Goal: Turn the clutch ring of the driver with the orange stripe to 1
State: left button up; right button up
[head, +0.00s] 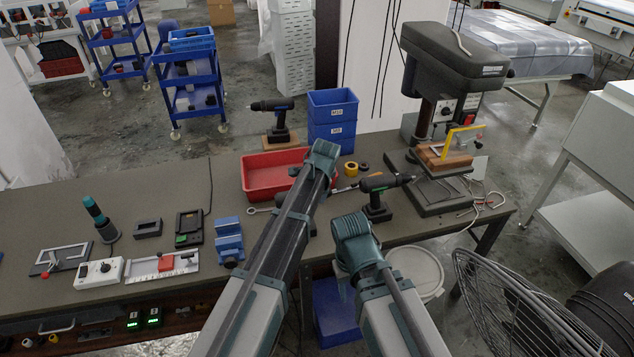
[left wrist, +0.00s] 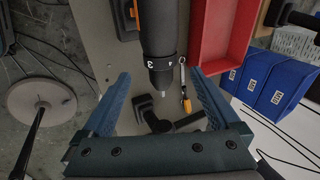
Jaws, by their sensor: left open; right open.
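In the left wrist view a dark driver with an orange stripe (left wrist: 140,14) comes in from the top edge, its nose pointing down the picture. Its clutch ring (left wrist: 158,62) shows white digits that look like 3 and 4. The head view hides this driver behind my left arm. My left gripper (left wrist: 160,78) is open, one finger on each side of the driver's nose with gaps between; it also shows in the head view (head: 323,158). My right gripper (head: 353,235) is near the bench's front edge; its fingertips are hard to make out.
A green-striped driver (head: 375,190) stands right of my left gripper. Another driver (head: 277,115) stands behind the red tray (head: 250,178). Blue bins (head: 333,105) and a drill press (head: 450,80) stand farther back. An orange-handled tool (left wrist: 186,104) lies near the tray.

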pick_arm(q)
jog(key=p+v, duration=0.1)
jog(key=v, duration=0.2)
pick_arm(e)
notch_tip(320, 180, up, 3)
jog(key=shift+f, duration=0.15)
pick_arm(q)
jog(key=s+a+f+n+g, duration=0.1)
jog(key=s+a+n, duration=0.35)
jog(key=s, duration=0.45)
jog(key=s+a+f+n+g+h, duration=0.15)
jog(key=s+a+n, duration=0.3)
jog(key=s, duration=0.45)
jog(key=s+a+n+g, duration=0.2)
jog(key=s+a+n, duration=0.25)
jog(key=s, duration=0.45)
jog(key=s+d+m, duration=0.1)
jog(key=s+d, duration=0.2)
jog(key=d, duration=0.2)
jog(key=s+d+f+m+y+b, duration=0.1)
jog(key=s+d+m, duration=0.1)
jog(key=d, duration=0.4)
jog(key=shift+s+d+f+g, duration=0.2)
jog(key=shift+s+d+g, duration=0.15)
jog(key=shift+s, duration=0.25)
pick_arm(e)
jog(key=shift+f, duration=0.85)
